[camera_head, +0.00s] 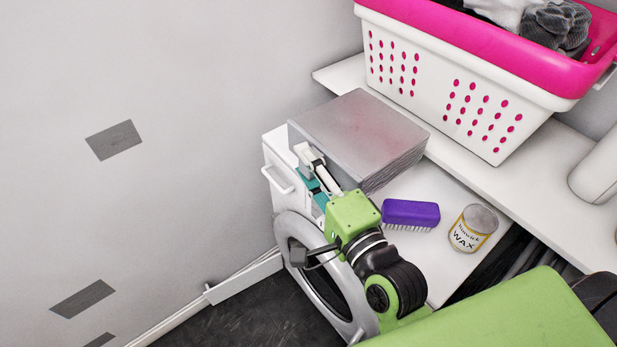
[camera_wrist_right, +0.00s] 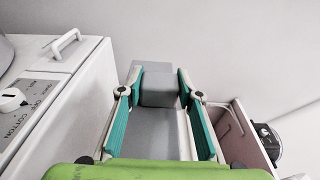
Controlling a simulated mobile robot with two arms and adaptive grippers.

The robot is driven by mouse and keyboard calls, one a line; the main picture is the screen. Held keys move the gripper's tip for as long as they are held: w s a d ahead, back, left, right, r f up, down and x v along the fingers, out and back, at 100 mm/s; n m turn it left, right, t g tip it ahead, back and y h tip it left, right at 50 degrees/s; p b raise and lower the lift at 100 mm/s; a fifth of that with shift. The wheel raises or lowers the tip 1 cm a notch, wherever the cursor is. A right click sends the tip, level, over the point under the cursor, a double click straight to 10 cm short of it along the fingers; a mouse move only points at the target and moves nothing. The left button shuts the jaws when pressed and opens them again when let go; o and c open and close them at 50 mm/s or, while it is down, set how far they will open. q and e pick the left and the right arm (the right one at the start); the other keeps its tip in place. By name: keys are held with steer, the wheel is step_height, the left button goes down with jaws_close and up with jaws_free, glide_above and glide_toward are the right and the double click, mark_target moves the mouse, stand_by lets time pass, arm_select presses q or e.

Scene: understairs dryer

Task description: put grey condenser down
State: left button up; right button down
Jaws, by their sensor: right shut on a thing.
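The grey condenser (camera_head: 365,130) is a boxy block with a flat top and a finned side, at the back left over the white dryer (camera_head: 281,176). My right gripper (camera_head: 312,170) is at its near left face, fingers shut on it. In the right wrist view, the condenser (camera_wrist_right: 156,130) fills the space between the teal fingers of the right gripper (camera_wrist_right: 158,85). Whether its underside touches the dryer top is hidden. My left gripper is not in view.
A purple brush (camera_head: 411,213) and a wax tin (camera_head: 473,228) stand to the right of the condenser. A pink and white laundry basket (camera_head: 440,85) sits on the shelf (camera_head: 540,185) behind. Some white dryer top is bare around the brush. The wall (camera_head: 180,60) is at the left.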

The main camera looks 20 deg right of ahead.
steer(key=w+f, duration=0.2)
steer(key=w+d+f, duration=0.1)
steer(key=w+f, duration=0.1)
steer(key=w, duration=0.1)
steer(key=w+d+f, duration=0.1)
steer(key=w+f, duration=0.1)
steer(key=shift+w+d+f, duration=0.15)
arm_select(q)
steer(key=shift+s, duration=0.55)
arm_select(e)
steer(key=shift+w+f, duration=0.15)
steer(key=shift+f, duration=1.6)
steer(key=shift+f, duration=0.15)
steer(key=c, duration=1.5)
jaws_free()
steer(key=shift+f, duration=0.1)
steer(key=shift+o, duration=0.2)
arm_select(q)
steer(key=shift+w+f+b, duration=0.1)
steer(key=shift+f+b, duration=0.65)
steer(key=shift+b, duration=0.2)
arm_select(e)
steer(key=s+d, duration=0.2)
steer(key=s, duration=1)
